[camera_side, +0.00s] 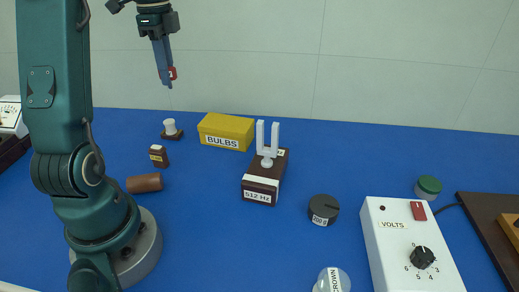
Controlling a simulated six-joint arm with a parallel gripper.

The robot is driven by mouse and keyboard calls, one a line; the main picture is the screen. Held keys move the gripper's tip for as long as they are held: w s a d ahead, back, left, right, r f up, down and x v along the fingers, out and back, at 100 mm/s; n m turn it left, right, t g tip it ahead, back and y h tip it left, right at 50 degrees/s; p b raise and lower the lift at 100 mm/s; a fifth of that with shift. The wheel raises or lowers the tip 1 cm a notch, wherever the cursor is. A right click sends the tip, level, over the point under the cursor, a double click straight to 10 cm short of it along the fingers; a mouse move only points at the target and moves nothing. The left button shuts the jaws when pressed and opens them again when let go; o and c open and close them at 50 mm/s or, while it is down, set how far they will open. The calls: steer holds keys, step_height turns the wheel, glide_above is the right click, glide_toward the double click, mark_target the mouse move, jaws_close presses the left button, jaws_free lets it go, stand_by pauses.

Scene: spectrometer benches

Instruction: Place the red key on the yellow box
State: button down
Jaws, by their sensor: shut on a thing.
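The red key (173,73) shows as a small red piece at the tips of my gripper (167,78). My gripper points down and is shut on it, high above the bench at the upper left. The fingers hide part of the key. The yellow box (242,127), labelled BULBS, stands closed on the blue bench, lower and to the right of my gripper in the picture. Its top looks bare. The key is well clear of the box and touches nothing else that I can see.
A tuning fork on a 512 HZ block (263,184) stands right of the box. A small white-topped piece (170,128), a little brown bottle (158,156) and a brown cylinder (144,183) lie to its left. A white VOLTS unit (394,255) stands front right.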

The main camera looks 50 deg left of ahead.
steer(key=shift+a+f, duration=0.1)
steer(key=shift+f, duration=0.1)
steer(key=w+d+f, duration=0.2)
steer(key=w, duration=0.1)
steer(key=w+d+f, duration=0.2)
steer(key=w, duration=0.1)
steer(key=w+d+f, duration=0.2)
steer(key=w, duration=0.1)
steer(key=shift+d+f, duration=0.15)
steer(key=shift+f, duration=2.25)
steer(key=shift+f, duration=0.1)
steer(key=c, duration=0.9)
jaws_free()
